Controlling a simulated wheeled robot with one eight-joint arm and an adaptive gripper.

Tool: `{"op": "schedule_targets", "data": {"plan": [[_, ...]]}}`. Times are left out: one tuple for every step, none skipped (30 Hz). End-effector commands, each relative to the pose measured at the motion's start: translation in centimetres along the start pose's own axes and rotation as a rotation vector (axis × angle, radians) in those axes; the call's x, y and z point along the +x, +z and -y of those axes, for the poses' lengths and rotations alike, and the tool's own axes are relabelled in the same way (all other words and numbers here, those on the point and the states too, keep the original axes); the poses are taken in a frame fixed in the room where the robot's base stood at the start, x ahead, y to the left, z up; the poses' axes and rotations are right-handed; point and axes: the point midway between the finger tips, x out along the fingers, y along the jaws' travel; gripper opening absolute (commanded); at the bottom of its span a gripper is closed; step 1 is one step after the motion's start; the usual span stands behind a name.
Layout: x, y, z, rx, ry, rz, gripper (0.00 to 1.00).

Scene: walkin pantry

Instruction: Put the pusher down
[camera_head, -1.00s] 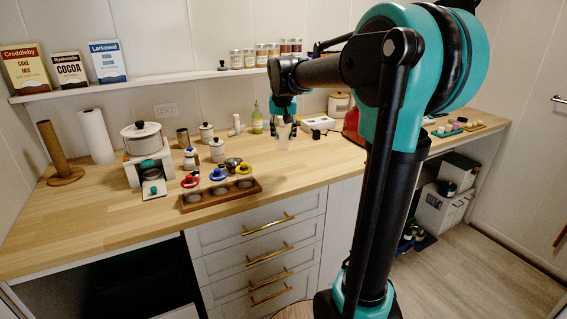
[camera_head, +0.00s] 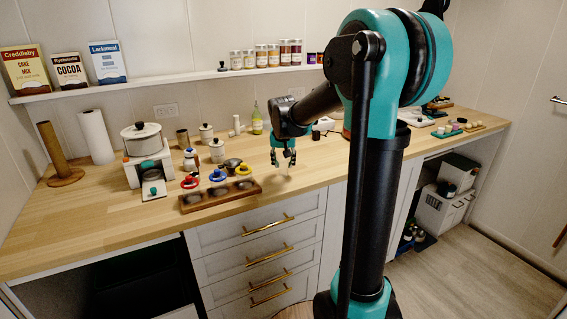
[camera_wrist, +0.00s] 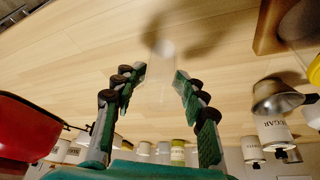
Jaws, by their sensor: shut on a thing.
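My gripper (camera_head: 283,163) is over the wooden counter, right of the dark wooden rack, with its fingers pointing down. In the wrist view my gripper (camera_wrist: 161,74) has a pale, partly see-through piece, the pusher (camera_wrist: 161,50), between its fingertips. The pusher blends with the pale wood, so its outline is faint. It is close to the counter; whether it touches the wood I cannot tell. In the head view the pusher is hard to make out between the fingers.
The dark rack (camera_head: 192,205) with round wells lies left of my gripper. Red, blue and yellow ringed tools (camera_head: 218,174) stand behind it. The counter (camera_head: 310,172) around my gripper is clear.

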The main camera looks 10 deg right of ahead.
Motion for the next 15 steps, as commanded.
{"op": "schedule_targets", "data": {"plan": [[0.01, 0.0, 0.0, 0.0, 0.0, 0.0, 0.12], [0.05, 0.02, 0.0, 0.0, 0.0, 0.0, 0.12], [0.14, 0.05, 0.0, 0.0, 0.0, 0.0, 0.12], [0.22, 0.08, 0.0, 0.0, 0.0, 0.0, 0.12], [0.26, 0.09, 0.01, 0.0, 0.0, 0.0, 0.42], [0.23, 0.08, 0.01, 0.0, 0.0, 0.0, 0.47], [0.22, 0.08, 0.0, 0.0, 0.0, 0.0, 0.5], [0.22, 0.08, 0.0, 0.0, 0.0, 0.0, 0.54], [0.22, 0.08, 0.0, 0.0, 0.0, 0.0, 0.59], [0.22, 0.08, 0.0, 0.0, 0.0, 0.0, 0.63], [0.22, 0.08, 0.0, 0.0, 0.0, 0.0, 0.63], [0.22, 0.08, 0.0, 0.0, 0.0, 0.0, 0.63], [0.21, 0.08, 0.0, 0.0, 0.0, 0.0, 0.63], [0.21, 0.08, 0.0, 0.0, 0.0, 0.0, 0.63], [0.21, 0.08, 0.0, 0.0, 0.0, 0.0, 0.63]]}}
